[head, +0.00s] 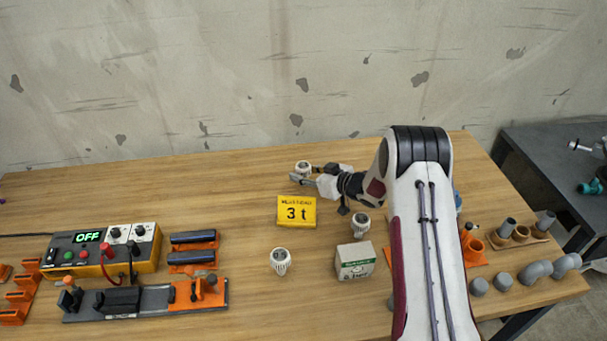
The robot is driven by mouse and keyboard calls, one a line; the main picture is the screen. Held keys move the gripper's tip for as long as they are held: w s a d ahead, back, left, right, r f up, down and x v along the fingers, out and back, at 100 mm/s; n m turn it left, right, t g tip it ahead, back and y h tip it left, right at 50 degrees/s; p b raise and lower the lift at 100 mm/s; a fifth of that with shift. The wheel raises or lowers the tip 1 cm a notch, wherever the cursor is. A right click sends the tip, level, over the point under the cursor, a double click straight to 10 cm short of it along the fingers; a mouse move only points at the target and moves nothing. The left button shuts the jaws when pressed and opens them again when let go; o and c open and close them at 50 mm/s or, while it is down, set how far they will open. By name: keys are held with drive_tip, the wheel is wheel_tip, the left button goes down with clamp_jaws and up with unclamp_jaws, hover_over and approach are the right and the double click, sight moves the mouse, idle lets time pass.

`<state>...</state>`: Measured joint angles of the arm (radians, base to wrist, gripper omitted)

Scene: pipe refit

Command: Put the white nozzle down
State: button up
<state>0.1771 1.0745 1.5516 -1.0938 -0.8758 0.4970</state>
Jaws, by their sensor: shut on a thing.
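My gripper (301,178) is at the far middle of the table, reaching in from the right. It is shut on a white nozzle (303,166), which shows just behind the fingers. The fingers hide its lower part, and I cannot tell whether it touches the table. Two similar white ribbed nozzles stand on the wood: one (280,262) at the front middle, one (361,224) near my arm.
A yellow sign (297,212) marked "3 t" is just in front of my gripper. A small box (354,261) stands nearer. A control box (101,250) reading OFF and orange holders fill the left. Grey pipe pieces (538,272) lie right. The table's far left is clear.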

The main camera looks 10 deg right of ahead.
drive_tip(key=shift+f, duration=0.25)
drive_tip(key=o, duration=1)
drive_tip(key=shift+r, duration=0.15)
drive_tip(key=shift+v, duration=1.1)
drive_tip(key=shift+s+d+r, duration=0.1)
drive_tip(key=shift+s+r, duration=0.05)
drive_tip(key=shift+r, duration=1.65)
drive_tip(key=shift+s+d+r, duration=0.15)
drive_tip(key=shift+r, duration=1.65)
